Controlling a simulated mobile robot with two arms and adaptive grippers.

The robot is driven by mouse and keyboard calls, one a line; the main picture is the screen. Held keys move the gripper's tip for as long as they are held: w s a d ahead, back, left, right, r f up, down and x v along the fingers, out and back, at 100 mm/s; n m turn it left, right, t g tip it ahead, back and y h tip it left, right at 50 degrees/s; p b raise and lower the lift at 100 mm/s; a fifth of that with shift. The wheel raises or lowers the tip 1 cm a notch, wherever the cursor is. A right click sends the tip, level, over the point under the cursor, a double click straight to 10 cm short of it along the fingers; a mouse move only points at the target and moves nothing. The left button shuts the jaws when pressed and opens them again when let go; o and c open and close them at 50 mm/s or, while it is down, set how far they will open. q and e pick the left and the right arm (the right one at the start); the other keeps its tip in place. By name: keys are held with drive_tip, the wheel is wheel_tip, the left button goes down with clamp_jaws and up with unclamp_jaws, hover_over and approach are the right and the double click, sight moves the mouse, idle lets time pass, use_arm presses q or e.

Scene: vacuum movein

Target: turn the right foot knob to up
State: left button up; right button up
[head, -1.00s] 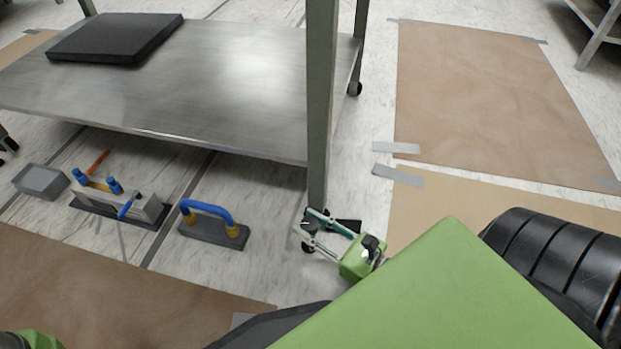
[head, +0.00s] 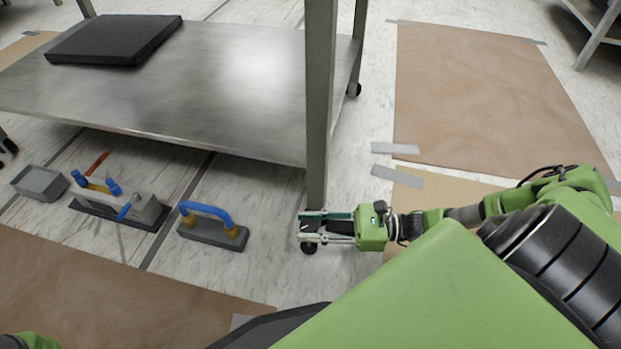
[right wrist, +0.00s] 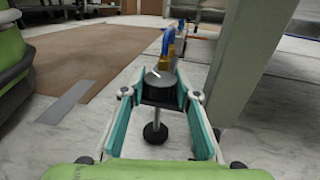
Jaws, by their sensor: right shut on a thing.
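The right foot knob (right wrist: 160,79) shows in the right wrist view as a grey disc with a white mark, on a dark block at the foot of the table leg. A thin stem with a round black foot pad (right wrist: 154,133) stands on the floor below it. My right gripper (right wrist: 160,95) is shut on the knob, its teal pads on either side. In the head view my right gripper (head: 312,227) reaches in from the right at the leg's base, and its fingers largely hide the knob. My left gripper is not in view.
The metal table (head: 210,110) has a grey leg (head: 319,100) close by the gripper. A blue-handled tool (head: 210,235), a grey device with blue knobs (head: 140,208) and a grey box (head: 40,182) lie on the floor to the left. Brown sheets cover floor areas.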

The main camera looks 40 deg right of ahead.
idle(0.4)
drive_tip(key=o, duration=1)
drive_tip(key=shift+w+a, duration=0.1)
drive_tip(key=shift+o, duration=0.6)
drive_tip(key=shift+t, duration=0.3)
